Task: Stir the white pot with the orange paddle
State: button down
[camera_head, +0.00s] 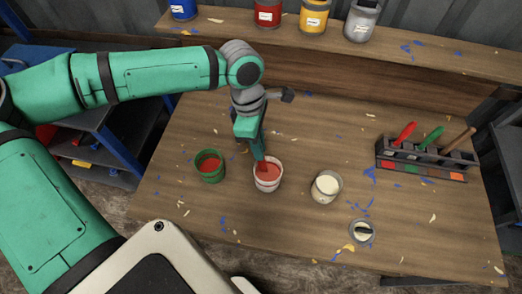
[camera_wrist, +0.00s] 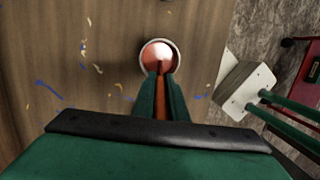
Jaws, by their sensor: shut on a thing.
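The white pot (camera_head: 267,186) stands upright near the middle of the table and holds red paint. In the wrist view the white pot (camera_wrist: 141,60) is straight ahead of my fingers. My gripper (camera_head: 257,153) points down just above the pot. In the wrist view my gripper (camera_wrist: 160,85) is shut on the orange paddle (camera_wrist: 161,104), which lies between the two green fingers. The paddle's lower end reaches into the pot's opening. How deep it sits in the paint cannot be told; most of its handle is hidden by the fingers.
A green pot (camera_head: 210,178) with red paint stands close left. A pale pot (camera_head: 327,198) with cream contents and a small tin (camera_head: 362,241) stand right. A rack (camera_head: 420,165) holds several tools. Cans line the back shelf (camera_head: 400,52). Paint flecks dot the table.

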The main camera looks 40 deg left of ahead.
jog(key=shift+a+r, duration=0.15)
jog(key=shift+r, duration=0.7)
jog(key=shift+a+r, duration=0.15)
jog(key=shift+r, duration=0.65)
jog(key=shift+r, duration=0.1)
jog(key=shift+r, duration=2.4)
